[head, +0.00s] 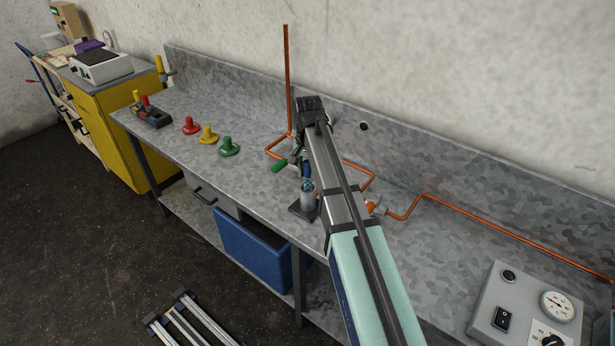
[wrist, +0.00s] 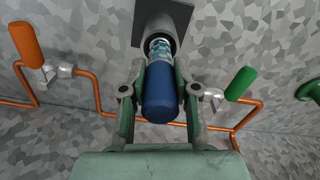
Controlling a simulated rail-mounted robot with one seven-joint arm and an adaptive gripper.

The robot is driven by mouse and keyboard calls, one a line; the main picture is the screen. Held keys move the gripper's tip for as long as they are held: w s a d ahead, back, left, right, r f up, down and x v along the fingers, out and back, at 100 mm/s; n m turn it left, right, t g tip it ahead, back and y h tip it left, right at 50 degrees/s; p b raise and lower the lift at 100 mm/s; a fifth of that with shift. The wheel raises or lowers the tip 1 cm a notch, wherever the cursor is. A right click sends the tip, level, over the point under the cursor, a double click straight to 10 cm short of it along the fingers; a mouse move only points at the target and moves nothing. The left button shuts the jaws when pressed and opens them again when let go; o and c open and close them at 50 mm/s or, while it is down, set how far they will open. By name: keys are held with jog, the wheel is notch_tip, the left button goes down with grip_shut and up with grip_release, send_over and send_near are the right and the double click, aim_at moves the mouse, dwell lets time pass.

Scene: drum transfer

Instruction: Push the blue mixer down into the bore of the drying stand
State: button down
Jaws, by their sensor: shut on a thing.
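The blue mixer (wrist: 165,92) is between the two fingers of my gripper (wrist: 164,78) in the wrist view, and my gripper is shut on it. Its teal and white patterned section (wrist: 160,49) leads into the mouth of the grey round drying stand (wrist: 163,13). The mixer looks in line with the bore; how deep its hidden end sits I cannot tell. In the head view the drying stand (head: 308,199) stands on its dark square plate, with the mixer (head: 307,184) upright above it, partly hidden by my gripper (head: 304,168).
Copper pipe (head: 409,206) runs behind the stand, with a green-handled valve (head: 279,166) and an orange-handled valve (head: 371,207) close by. Red (head: 190,125), yellow (head: 208,134) and green (head: 228,146) knobs stand to the left. A gauge box (head: 525,310) sits at the right.

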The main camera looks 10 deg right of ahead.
jog(key=shift+f+p, duration=0.3)
jog(key=shift+f, duration=1.1)
jog(key=c, duration=0.9)
grip_release()
jog(key=shift+f, duration=0.1)
jog(key=shift+o, duration=0.2)
notch_tip(320, 180, up, 12)
jog(key=b, duration=0.3)
